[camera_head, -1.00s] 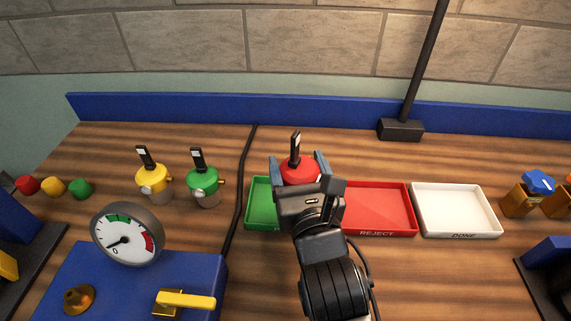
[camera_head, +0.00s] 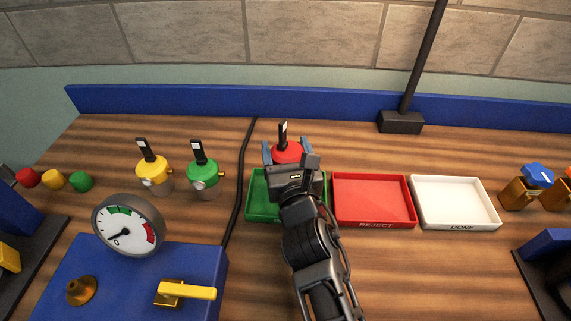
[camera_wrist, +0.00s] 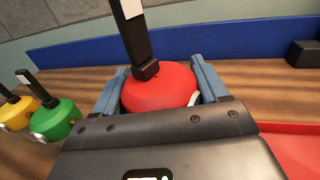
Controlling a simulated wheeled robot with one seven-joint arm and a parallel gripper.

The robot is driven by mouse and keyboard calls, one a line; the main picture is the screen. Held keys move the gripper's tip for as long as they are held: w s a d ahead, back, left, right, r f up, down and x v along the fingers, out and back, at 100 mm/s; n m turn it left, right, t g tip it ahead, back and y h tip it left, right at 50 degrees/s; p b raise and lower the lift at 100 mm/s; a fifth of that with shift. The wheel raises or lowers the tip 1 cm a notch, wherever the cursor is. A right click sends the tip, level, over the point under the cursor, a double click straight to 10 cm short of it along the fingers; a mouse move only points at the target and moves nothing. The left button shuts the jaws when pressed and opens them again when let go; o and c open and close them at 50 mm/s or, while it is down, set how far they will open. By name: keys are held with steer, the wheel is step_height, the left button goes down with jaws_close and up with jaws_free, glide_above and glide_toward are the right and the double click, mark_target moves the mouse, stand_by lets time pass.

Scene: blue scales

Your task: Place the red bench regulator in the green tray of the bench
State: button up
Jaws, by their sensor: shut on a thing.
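The red bench regulator (camera_head: 287,148) has a red cap with a black upright tag. My gripper (camera_head: 286,152) is shut on it, one blue-grey finger on each side of the cap. In the wrist view the red cap (camera_wrist: 160,88) sits between the two fingers, upright; its lower body is hidden by my gripper. The green tray (camera_head: 258,205) is below and partly behind my wrist. The regulator appears over the tray's back part; I cannot tell its height above it.
The red REJECT tray (camera_head: 373,200) and white DONE tray (camera_head: 455,203) stand to the right. Yellow (camera_head: 152,170) and green (camera_head: 203,172) regulators stand left, beyond a black cable (camera_head: 240,185). A gauge (camera_head: 127,226) on a blue box is at front left. A black post base (camera_head: 401,122) stands behind.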

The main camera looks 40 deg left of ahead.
steer(key=shift+a+f, duration=0.2)
steer(key=shift+f, duration=0.1)
steer(key=shift+w+f+b, duration=0.1)
steer(key=shift+f+b, duration=0.8)
steer(key=shift+f, duration=0.8)
steer(key=shift+f, duration=0.1)
steer(key=shift+f, duration=0.15)
steer(key=o, duration=1.3)
steer(key=shift+o, duration=0.2)
steer(key=shift+r, duration=0.2)
